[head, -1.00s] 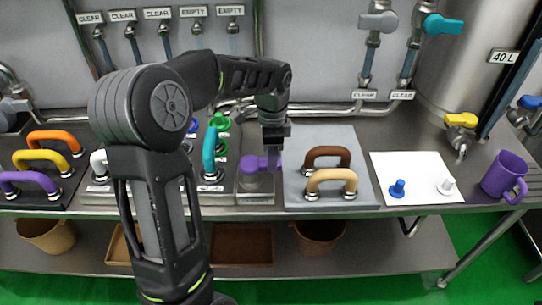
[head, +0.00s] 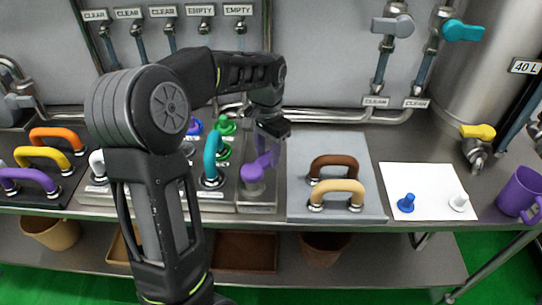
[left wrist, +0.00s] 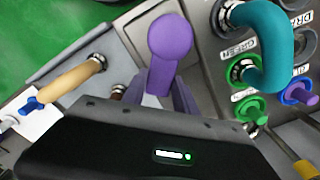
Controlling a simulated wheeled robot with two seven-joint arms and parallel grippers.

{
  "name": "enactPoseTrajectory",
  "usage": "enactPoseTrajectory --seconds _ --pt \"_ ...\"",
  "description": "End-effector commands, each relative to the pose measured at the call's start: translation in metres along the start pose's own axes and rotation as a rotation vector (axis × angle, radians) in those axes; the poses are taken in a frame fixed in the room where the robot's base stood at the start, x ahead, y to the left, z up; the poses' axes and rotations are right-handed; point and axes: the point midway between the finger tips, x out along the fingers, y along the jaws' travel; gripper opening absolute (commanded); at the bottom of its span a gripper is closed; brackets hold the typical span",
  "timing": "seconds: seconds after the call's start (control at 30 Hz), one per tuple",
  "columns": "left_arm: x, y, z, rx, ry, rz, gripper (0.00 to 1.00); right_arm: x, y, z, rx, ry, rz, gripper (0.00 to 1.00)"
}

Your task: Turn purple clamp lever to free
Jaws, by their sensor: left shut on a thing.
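The purple clamp lever (head: 254,173) sits on a small grey plate (head: 257,207) near the middle of the bench. Its round hub is toward the front, and its arm points back and slightly right, up to my left gripper (head: 268,146). My left gripper is shut on the lever's arm. My right gripper is in neither view.
Left of the lever stand a teal handle (head: 211,158) and green knobs (head: 224,126). To its right, a grey plate (head: 300,208) carries a brown handle (head: 334,164) and a tan handle (head: 337,188). Pipes run behind.

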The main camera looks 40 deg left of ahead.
Motion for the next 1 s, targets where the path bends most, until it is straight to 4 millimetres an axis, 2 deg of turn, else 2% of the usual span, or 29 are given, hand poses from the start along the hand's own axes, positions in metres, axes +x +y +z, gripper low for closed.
enactPoseTrajectory --seconds 0.6,1.0 --pt "-0.001 -0.031 0.007 -0.553 0.006 -0.001 0.00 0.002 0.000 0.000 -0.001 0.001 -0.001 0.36" --pt "-0.001 -0.038 0.013 -0.713 0.006 0.000 0.00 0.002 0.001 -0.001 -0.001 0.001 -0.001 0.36"
